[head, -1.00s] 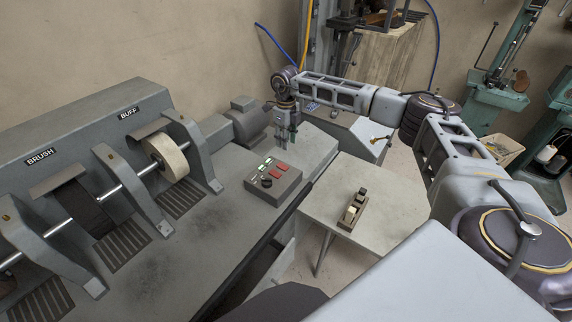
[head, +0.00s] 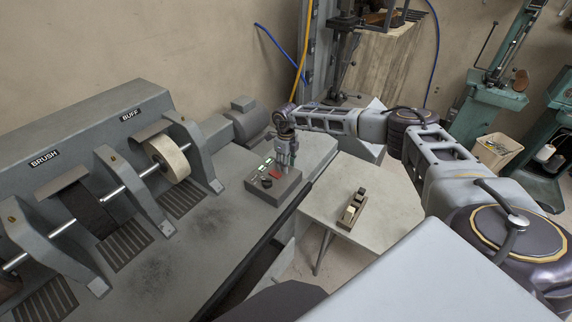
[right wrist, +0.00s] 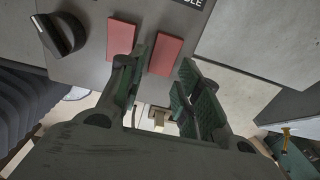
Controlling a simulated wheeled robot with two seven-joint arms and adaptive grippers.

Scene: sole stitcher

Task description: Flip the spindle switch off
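The grey control box (head: 281,192) stands on the machine bench in the head view. Its top carries green lit parts (head: 266,164), red switches and a black knob (head: 265,181). In the right wrist view are the left red switch (right wrist: 121,36), the right red switch (right wrist: 165,55) and the knob (right wrist: 60,35). A cut-off label ending in "LE" is beside the right switch. My right gripper (right wrist: 163,60) is open and empty, over the box; its fingers appear around the right switch's near end. Contact cannot be told. It partly hides the box in the head view (head: 284,168). My left gripper is out of view.
The brush and buff wheel (head: 167,158) machine fills the left, with a grey motor (head: 246,118) behind the box. A side table (head: 385,210) at the right holds a small wooden block with pale parts (head: 352,207). The bench in front of the wheels is clear.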

